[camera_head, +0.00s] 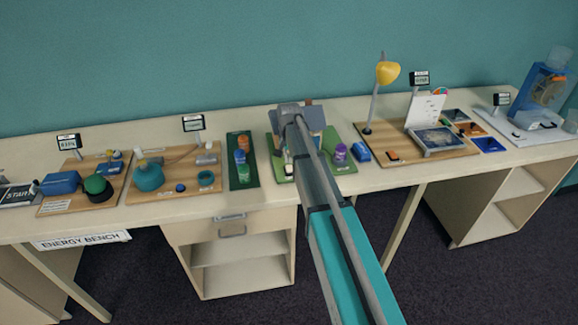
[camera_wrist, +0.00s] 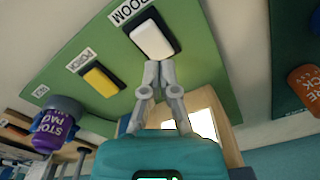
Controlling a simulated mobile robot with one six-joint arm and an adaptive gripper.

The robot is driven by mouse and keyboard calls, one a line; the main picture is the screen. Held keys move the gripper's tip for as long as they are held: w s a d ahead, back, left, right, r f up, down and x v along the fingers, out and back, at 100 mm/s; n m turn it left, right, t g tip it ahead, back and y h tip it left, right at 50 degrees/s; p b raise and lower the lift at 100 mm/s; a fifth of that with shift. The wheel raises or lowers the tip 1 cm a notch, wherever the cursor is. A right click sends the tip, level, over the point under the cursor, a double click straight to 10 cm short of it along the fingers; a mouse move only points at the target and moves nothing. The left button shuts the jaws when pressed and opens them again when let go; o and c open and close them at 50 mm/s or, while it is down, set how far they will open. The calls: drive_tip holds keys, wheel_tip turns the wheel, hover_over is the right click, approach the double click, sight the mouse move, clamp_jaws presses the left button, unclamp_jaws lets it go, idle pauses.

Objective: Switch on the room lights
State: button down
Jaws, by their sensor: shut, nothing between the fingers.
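A white rocker switch (camera_wrist: 152,40) sits on a green board (camera_wrist: 195,45) beside a label reading ROOM (camera_wrist: 131,10). A yellow switch (camera_wrist: 101,80) with its own label is on the same board. My gripper (camera_wrist: 158,66) is shut and empty, its fingertips at the near edge of the white switch in the wrist view. I cannot tell whether they touch it.
An orange container (camera_wrist: 305,82) is on a dark green board (camera_head: 253,176). A yellow lamp (camera_head: 388,73) and a blue object (camera_head: 362,151) stand right of my arm. The teal wall is behind the bench.

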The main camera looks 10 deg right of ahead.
sight(289, 166)
drive_tip(key=shift+r+p, duration=2.3)
drive_tip(key=shift+r, duration=0.25)
drive_tip(key=s+n, duration=0.6)
drive_tip(key=s, duration=2.1)
drive_tip(key=shift+s, duration=0.3)
